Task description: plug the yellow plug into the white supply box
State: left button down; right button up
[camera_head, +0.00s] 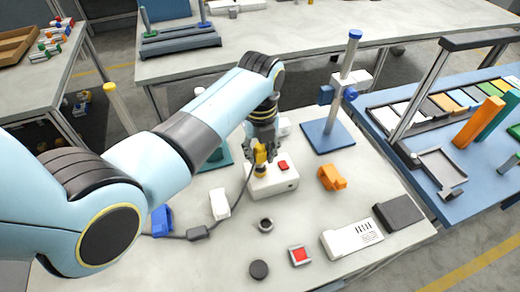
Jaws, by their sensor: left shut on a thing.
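The white supply box (277,182) stands on the grey table in the middle of the view, with a red button (283,165) on top. My left gripper (261,150) reaches down over the box and is shut on the yellow plug (260,158). The plug is upright, at the back left part of the box top. I cannot tell whether it is seated or just above. A dark cable (238,197) runs from it down to the left. My right gripper is not in view.
A blue stand with a post (328,135) rises behind the box. An orange part (331,178) lies to its right. A dark ring (265,225), a red-topped block (299,255) and a white labelled box (352,238) lie in front. A white block (220,203) is at left.

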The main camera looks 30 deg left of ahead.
pick_arm(q)
jog(key=shift+f+b, duration=0.7)
jog(key=shift+f, duration=0.8)
jog(key=c, duration=1)
grip_release()
jog(key=shift+o, duration=0.2)
notch_tip(320, 180, up, 12)
